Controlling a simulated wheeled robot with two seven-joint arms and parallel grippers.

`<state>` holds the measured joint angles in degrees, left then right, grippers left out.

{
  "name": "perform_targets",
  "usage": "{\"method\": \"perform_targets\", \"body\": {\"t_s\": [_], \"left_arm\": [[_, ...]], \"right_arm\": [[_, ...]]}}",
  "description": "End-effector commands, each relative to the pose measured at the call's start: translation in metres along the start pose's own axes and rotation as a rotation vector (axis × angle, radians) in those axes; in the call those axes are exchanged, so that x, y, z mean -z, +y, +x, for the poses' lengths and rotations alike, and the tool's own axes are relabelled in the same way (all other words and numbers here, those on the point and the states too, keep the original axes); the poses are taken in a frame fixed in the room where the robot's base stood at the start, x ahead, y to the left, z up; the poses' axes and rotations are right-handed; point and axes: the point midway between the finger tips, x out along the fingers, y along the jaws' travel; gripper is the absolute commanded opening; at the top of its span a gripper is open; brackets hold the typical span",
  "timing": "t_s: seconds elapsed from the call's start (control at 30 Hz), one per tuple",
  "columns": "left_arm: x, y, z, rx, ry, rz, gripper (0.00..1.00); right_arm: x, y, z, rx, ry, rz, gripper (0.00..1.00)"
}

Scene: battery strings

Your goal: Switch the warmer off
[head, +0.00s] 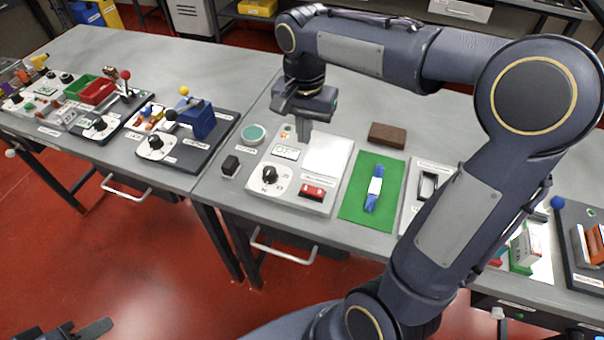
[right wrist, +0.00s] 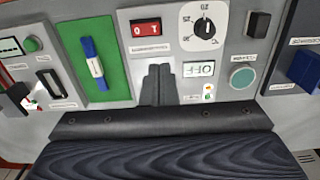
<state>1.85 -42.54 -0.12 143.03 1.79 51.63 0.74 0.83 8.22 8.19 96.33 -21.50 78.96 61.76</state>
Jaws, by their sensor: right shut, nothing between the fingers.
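The warmer is a white panel (head: 320,205) with a pale plate (head: 327,157), a black dial (head: 269,174), a red rocker switch (head: 312,191) and a small display (head: 286,152) that appears to read OFF. In the right wrist view the rocker (right wrist: 146,29), dial (right wrist: 204,28) and display (right wrist: 198,69) show upside down. I cannot tell which side of the rocker is down. My right gripper (head: 303,128) is shut and empty above the panel's back part, apart from the rocker and dial. My left gripper (head: 75,330) shows only partly at the bottom left edge.
A green mat (head: 352,212) with a blue strapped bundle (head: 374,188) lies right of the panel. A brown block (head: 387,135) lies behind the mat. A teal round button (head: 254,133) and a black block (head: 230,165) are on the left. Other stations fill both sides.

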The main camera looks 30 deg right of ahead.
Motion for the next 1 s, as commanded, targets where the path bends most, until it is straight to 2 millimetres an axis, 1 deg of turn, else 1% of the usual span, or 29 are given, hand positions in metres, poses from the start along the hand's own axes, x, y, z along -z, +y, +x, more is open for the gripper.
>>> {"method": "perform_targets", "body": {"t_s": [0.23,0.37,0.47,0.8,1.0], "left_arm": [[0.0,0.0,0.0,0.0,0.0,0.0,0.36],[0.0,0.0,0.0,0.0,0.0,0.0,0.36],[0.0,0.0,-0.001,0.0,0.0,0.0,0.36],[0.002,0.002,-0.003,0.0,0.0,0.0,0.36],[0.003,0.003,-0.006,0.0,0.0,0.0,0.36]], "right_arm": [[0.0,0.0,0.001,0.001,-0.001,-0.001,0.0],[0.0,0.001,0.009,-0.001,-0.002,-0.002,0.0],[-0.001,0.001,0.025,-0.003,-0.004,-0.002,0.0],[-0.001,0.001,0.097,-0.004,-0.005,-0.003,0.0],[-0.001,0.001,0.126,-0.001,-0.004,-0.003,0.0]]}}
